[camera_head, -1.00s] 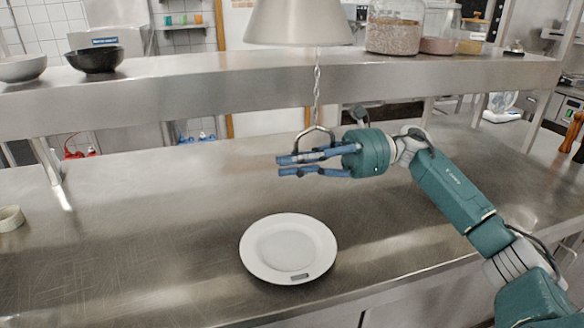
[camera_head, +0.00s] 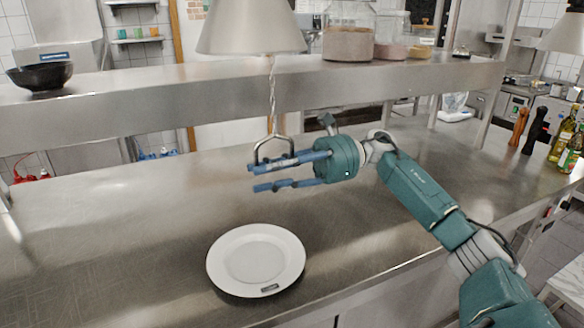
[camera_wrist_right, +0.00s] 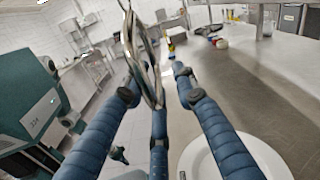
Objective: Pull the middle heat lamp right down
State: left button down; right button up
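The middle heat lamp (camera_head: 252,28) has a pale conical shade and hangs above the steel counter. A twisted cord (camera_head: 273,92) runs down from it to a metal loop handle (camera_head: 274,138). My right gripper (camera_head: 254,178) is at the handle's lower end, its blue fingers spread apart and pointing left. The upper finger overlaps the bottom of the loop. In the right wrist view the loop handle (camera_wrist_right: 157,85) stands close among the open fingers; whether they touch it I cannot tell. My left gripper is not in view.
A white plate (camera_head: 256,259) lies on the counter below my right gripper. A steel shelf (camera_head: 170,97) carries jars (camera_head: 348,32) and a black bowl (camera_head: 40,76). Another lamp (camera_head: 566,33) hangs at the right. Bottles (camera_head: 567,140) stand at the right end.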

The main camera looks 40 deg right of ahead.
jog(key=v, duration=0.9)
jog(key=shift+d+f, duration=0.15)
jog(key=shift+d, duration=0.3)
